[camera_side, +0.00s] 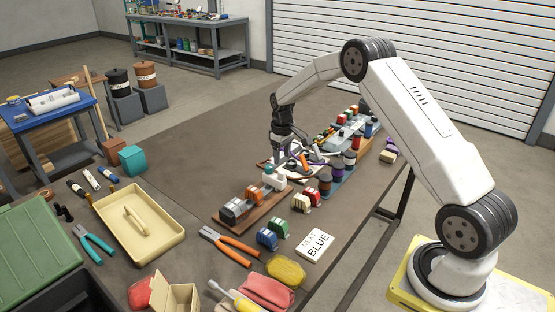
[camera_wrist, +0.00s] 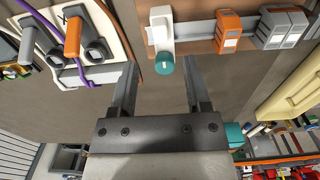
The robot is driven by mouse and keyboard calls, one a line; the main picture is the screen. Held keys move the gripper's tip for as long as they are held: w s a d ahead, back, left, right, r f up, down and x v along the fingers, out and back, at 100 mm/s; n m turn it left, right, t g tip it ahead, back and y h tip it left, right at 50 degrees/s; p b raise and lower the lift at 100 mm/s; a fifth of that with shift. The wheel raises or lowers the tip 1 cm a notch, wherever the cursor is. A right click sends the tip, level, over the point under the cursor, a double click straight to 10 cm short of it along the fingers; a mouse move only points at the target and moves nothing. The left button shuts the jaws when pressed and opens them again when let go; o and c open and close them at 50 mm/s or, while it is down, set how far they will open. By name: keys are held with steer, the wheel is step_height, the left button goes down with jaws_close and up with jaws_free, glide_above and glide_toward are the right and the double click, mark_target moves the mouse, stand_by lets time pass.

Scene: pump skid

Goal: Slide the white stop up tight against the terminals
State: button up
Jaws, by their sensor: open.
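The white stop (camera_wrist: 160,32) with a teal knob (camera_wrist: 165,64) sits on a metal rail (camera_wrist: 195,29) in the wrist view. In the side view the white stop (camera_side: 276,181) is at the far end of the wooden rail board (camera_side: 238,225), with the terminals (camera_side: 236,208) at the near end. My gripper (camera_wrist: 160,72) is open and empty, its fingertips on either side of the knob in the picture; contact cannot be told. It also shows above the stop in the side view (camera_side: 281,144).
Terminal blocks (camera_side: 267,239), pliers (camera_side: 232,246), a card reading NEXT BLUE (camera_side: 316,244) and a cream tray (camera_side: 165,245) lie around the rail board.

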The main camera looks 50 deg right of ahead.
mark_target(282, 172)
steer(key=shift+f, duration=3.55)
jaws_close()
